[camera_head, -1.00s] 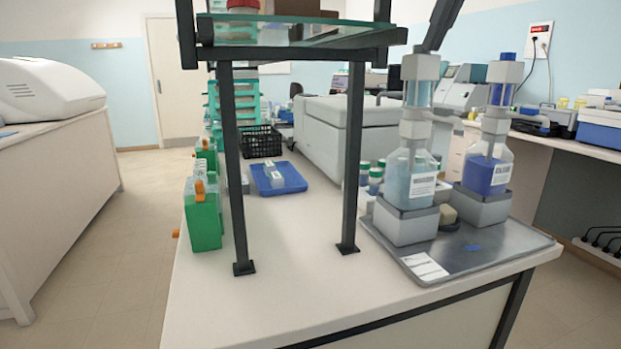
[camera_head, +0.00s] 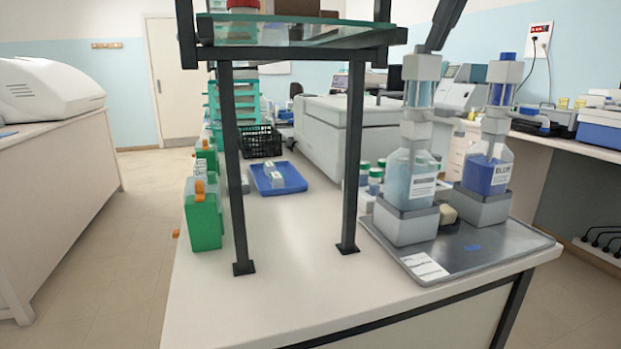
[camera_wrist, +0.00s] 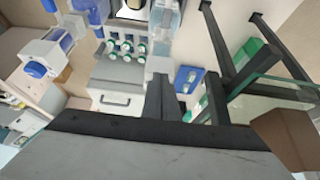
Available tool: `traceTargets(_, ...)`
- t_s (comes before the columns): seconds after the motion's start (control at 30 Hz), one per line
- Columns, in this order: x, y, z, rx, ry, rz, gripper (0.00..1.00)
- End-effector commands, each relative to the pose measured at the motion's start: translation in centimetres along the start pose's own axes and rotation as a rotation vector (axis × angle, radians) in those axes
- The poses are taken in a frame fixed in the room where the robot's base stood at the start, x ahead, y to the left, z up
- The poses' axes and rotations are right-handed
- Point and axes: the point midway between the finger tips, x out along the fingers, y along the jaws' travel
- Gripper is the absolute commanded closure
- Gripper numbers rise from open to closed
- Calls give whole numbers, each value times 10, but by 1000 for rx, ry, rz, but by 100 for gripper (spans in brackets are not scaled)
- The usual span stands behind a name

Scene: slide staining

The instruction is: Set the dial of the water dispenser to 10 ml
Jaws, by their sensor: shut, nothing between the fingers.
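The water dispenser, a bottle of pale blue liquid (camera_head: 409,178) with a white label and a clear cylinder on top, stands upright on a grey base on the right. Part of a clear dispenser shows at the top of the wrist view (camera_wrist: 165,25). I cannot make out its dial or the setting. I cannot make out my gripper in the head view.
A dispenser of dark blue liquid (camera_head: 487,174) stands just right of the water one, both on a grey metal tray (camera_head: 475,258). A glass shelf (camera_head: 290,37) on dark posts rises left of them. A blue tray (camera_head: 262,186) lies behind. The front bench top is clear.

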Motion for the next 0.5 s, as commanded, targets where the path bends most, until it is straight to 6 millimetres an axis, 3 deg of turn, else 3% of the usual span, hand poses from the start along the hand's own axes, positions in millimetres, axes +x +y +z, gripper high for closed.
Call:
traceTargets(0.17, -3, 0, 3, 0, 1, 0, 100)
traceTargets(0.5, -28, 0, -12, 0, 1, 0, 100)
